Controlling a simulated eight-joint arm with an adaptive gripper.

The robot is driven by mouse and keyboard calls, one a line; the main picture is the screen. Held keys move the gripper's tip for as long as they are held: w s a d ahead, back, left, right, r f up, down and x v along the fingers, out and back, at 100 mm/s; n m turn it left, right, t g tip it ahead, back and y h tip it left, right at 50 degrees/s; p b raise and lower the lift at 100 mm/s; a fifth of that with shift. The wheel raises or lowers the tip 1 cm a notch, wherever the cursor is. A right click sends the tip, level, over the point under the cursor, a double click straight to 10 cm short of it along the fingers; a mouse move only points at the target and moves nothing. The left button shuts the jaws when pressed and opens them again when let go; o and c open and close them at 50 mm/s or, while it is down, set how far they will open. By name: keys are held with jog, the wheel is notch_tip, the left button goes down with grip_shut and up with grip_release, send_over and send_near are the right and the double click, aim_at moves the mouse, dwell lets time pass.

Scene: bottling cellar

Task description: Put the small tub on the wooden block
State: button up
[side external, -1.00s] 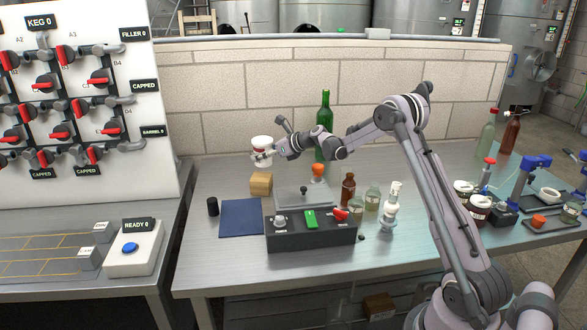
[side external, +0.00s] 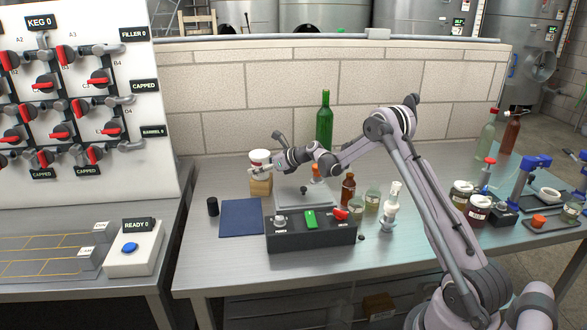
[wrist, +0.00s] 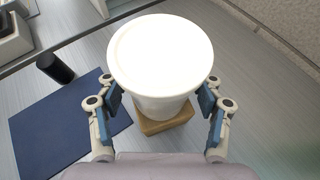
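My gripper is shut on the tub. The wooden block (side external: 261,187) is directly below the tub; its front edge also shows in the wrist view (wrist: 166,127). The tub's base is at or just above the block's top; I cannot tell whether they touch. The gripper hides part of the tub's lower side.
A blue mat (side external: 241,218) and a black cylinder (side external: 212,206) lie to the left. A dark control box (side external: 311,236) with a grey plate stands in front and to the right. A green bottle (side external: 324,125) stands behind; a brown bottle (side external: 348,189) is further right.

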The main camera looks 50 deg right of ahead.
dwell(0.3)
jog(key=shift+r, duration=0.2)
jog(key=v, duration=1.2)
jog(key=s+a+r+n+g, duration=0.25)
jog(key=s+a+n, duration=0.25)
jog(key=a+n, duration=0.4)
jog(key=s+a+r+n+g, duration=0.1)
jog(key=s+a+r+n, duration=0.35)
jog(key=a+n, duration=0.4)
jog(key=s+a+f+n+g+h, duration=0.1)
jog(key=s+a+f+n, duration=0.1)
jog(key=s+a+n, duration=0.3)
jog(key=s+a+f+n+h, duration=0.1)
jog(key=s+a+n, duration=0.5)
jog(key=s+n, duration=0.6)
jog(key=shift+s+f+g, duration=0.35)
jog(key=shift+s+f, duration=0.1)
jog(key=shift+s, duration=0.35)
